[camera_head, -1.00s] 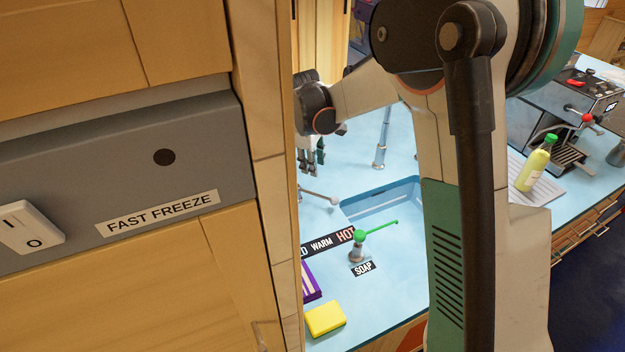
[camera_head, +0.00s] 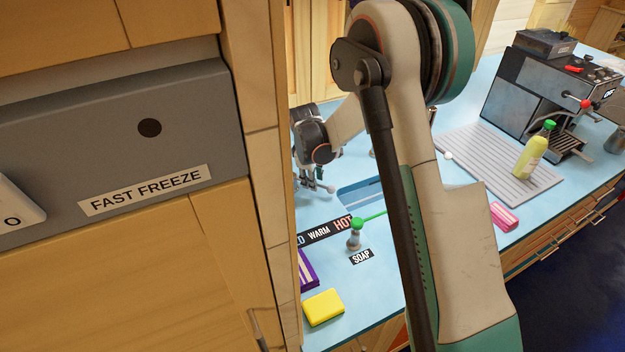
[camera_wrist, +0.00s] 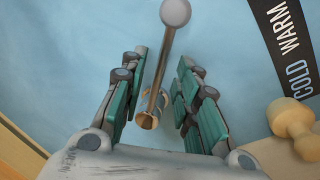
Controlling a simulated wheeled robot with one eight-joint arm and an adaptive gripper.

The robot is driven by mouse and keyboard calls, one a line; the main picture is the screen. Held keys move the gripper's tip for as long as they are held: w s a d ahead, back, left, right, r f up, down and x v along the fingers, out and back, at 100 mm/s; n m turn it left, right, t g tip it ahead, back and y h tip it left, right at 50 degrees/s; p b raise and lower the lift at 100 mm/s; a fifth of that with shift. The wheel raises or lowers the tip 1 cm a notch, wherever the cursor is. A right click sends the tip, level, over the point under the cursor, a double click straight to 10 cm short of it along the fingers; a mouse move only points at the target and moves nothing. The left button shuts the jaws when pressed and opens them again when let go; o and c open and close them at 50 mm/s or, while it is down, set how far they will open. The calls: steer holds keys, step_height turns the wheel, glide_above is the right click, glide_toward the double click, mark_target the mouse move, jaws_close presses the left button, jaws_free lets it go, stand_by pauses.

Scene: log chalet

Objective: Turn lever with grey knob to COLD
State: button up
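The lever with the grey knob shows in the wrist view, its round grey knob (camera_wrist: 175,12) at the top and its metal rod (camera_wrist: 158,75) running down to a flared brass-coloured base. My gripper (camera_wrist: 160,85) is open, with green-padded fingers on either side of the rod; I see no clear contact. In the head view my gripper (camera_head: 307,180) is low over the blue counter, with the knob (camera_head: 330,188) just right of its fingers. The black label strip (camera_wrist: 287,45) reads COLD and WARM in the wrist view; in the head view (camera_head: 325,230) WARM and HOT show, with COLD mostly hidden.
A soap dispenser (camera_head: 355,238) with a green spout stands beside the strip. A yellow sponge (camera_head: 324,307) lies in front. The sink (camera_head: 360,192) is partly behind my arm. The fridge cabinet (camera_head: 130,150) blocks the left. A pale wooden knobbed object (camera_wrist: 290,120) is right of my fingers.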

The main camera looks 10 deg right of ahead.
steer(key=shift+f, duration=0.2)
steer(key=shift+c, duration=0.3)
jaws_close()
